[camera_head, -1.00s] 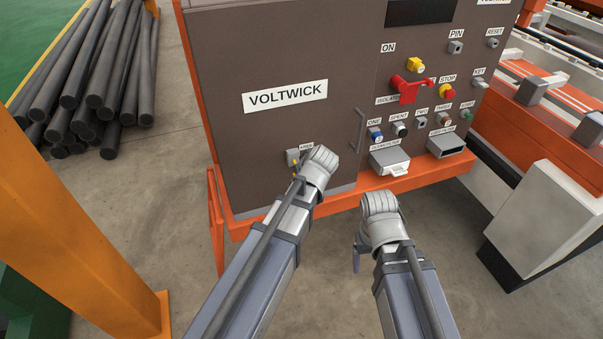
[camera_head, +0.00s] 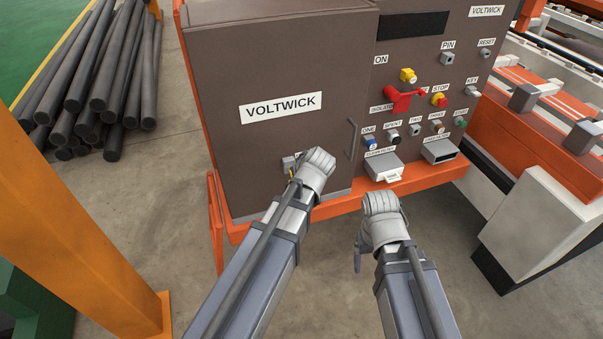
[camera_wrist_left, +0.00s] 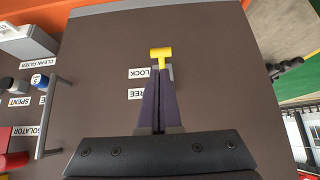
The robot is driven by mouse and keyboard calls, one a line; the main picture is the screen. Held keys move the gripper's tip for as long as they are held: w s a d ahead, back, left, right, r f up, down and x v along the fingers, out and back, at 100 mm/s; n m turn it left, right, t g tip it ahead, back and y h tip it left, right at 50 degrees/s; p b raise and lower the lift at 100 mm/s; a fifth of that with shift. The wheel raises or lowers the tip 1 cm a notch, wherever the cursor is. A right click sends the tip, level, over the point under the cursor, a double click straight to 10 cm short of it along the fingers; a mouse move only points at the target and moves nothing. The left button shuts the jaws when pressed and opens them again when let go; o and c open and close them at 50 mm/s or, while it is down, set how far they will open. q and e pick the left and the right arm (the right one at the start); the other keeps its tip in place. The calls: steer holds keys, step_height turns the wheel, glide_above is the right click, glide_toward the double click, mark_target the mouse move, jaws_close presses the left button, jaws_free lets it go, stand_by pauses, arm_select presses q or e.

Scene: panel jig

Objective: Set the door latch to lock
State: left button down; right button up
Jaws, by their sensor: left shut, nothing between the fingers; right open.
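The door latch (camera_head: 290,164) is at the lower right of the brown cabinet door, partly hidden by my left wrist. In the left wrist view its yellow T-shaped handle (camera_wrist_left: 161,54) stands just beyond the fingertips, beside the LOCK label (camera_wrist_left: 139,73). The FREE label (camera_wrist_left: 136,95) lies nearer the gripper base. My left gripper (camera_wrist_left: 157,76) is shut and empty, its tips at the handle's stem; I cannot tell if they touch. The fingers cover part of the latch. My right gripper (camera_head: 359,250) is open, low in front of the cabinet, away from the latch.
A vertical door handle (camera_head: 351,139) is right of the latch. The control panel further right has a red isolator (camera_head: 403,98), buttons and a protruding filter box (camera_head: 383,167). An orange post (camera_head: 70,180) stands at left, with dark pipes (camera_head: 95,85) behind it.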

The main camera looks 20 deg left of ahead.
arm_select(q)
steer(key=s+d+r+p, duration=0.3)
steer(key=s+d+r, duration=0.1)
steer(key=s, duration=0.2)
steer(key=shift+s+r, duration=0.15)
steer(key=shift+s, duration=0.1)
steer(key=shift+d, duration=0.1)
steer(key=s+d+f+m+g+h+p, duration=0.1)
steer(key=s+d+m+g, duration=0.2)
steer(key=s, duration=0.4)
steer(key=s+d+f+m+g+h+p, duration=0.1)
steer(key=s+d+f+m+g+h, duration=0.1)
steer(key=s+d+m, duration=0.3)
steer(key=s+m+g, duration=0.1)
steer(key=s+m, duration=0.1)
steer(key=shift+s+m+g, duration=0.25)
steer(key=shift+m+g, duration=0.05)
steer(key=shift+f, duration=0.1)
